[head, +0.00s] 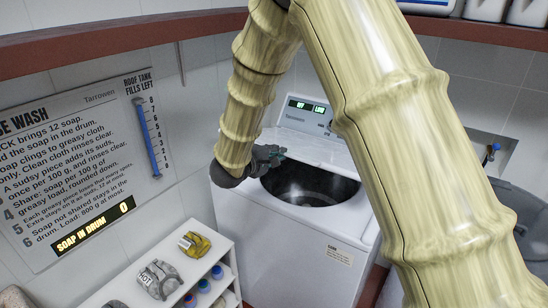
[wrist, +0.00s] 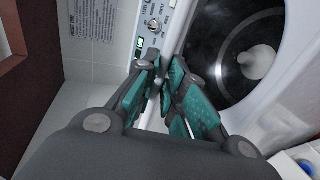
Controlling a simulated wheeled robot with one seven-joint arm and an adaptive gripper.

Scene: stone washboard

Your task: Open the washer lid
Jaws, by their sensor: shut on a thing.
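The white top-loading washer (head: 290,245) stands against the back wall in the head view. Its round drum opening (head: 310,186) is uncovered and dark inside; the drum also shows in the wrist view (wrist: 235,75), with a pale lump in it. A white panel that looks like the washer lid (head: 318,152) stands tilted up behind the opening, below the console. My gripper (head: 270,156) is at the left side of this panel, above the opening's left rim. In the wrist view its teal-padded fingers (wrist: 160,82) are closed on a thin white edge, apparently the lid's. The fingers hide most of the contact.
The control console (head: 308,113) rises behind the washer. A white shelf (head: 215,258) with a grey bundle, a yellow bundle and small jars stands at front left. An instruction board (head: 75,170) hangs on the left wall. A dark bin (head: 520,215) is at right. A red-brown ledge (head: 130,38) runs overhead.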

